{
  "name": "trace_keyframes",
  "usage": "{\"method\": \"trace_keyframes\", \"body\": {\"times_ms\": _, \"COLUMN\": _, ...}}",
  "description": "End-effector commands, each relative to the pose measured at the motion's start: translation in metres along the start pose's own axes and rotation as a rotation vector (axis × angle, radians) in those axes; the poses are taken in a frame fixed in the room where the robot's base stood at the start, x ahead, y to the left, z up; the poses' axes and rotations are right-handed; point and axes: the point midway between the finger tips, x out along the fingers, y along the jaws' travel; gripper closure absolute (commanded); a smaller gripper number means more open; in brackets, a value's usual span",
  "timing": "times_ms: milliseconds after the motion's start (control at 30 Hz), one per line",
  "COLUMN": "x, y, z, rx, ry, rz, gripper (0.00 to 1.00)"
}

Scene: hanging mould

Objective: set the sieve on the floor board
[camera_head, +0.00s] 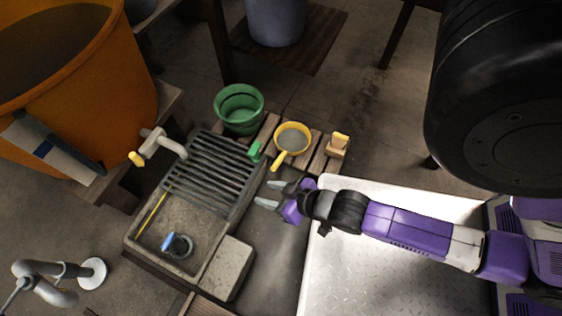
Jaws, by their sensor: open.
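The sieve (292,137) is a round yellow-rimmed pan with grey mesh and a short yellow handle pointing down-left. It rests on a slatted wooden rack (318,155) at the middle of the view. A brown slatted board (327,45) lies on the floor at the top and looks like the floor board; a blue-grey bucket (275,20) covers part of it. My gripper (267,194) is open and empty, pointing left, a little below the sieve's handle and apart from it.
A green bucket (239,105) stands left of the sieve, and a yellow-topped wooden brush (338,145) right of it. A grey sink with a ribbed drainer (210,170) lies left of my gripper. The floor board's right part is bare. A dark table leg (397,35) stands beyond it.

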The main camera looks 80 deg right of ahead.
Motion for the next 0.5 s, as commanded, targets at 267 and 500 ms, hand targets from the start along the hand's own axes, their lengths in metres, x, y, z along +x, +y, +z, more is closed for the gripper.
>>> {"method": "trace_keyframes", "body": {"times_ms": 267, "x": -0.127, "y": -0.058, "z": -0.072, "rx": -0.204, "ry": 0.241, "rz": -0.214, "gripper": 0.57}}
{"method": "trace_keyframes", "body": {"times_ms": 500, "x": -0.179, "y": -0.077, "z": -0.114, "rx": -0.267, "ry": 0.358, "rz": -0.285, "gripper": 0.57}}
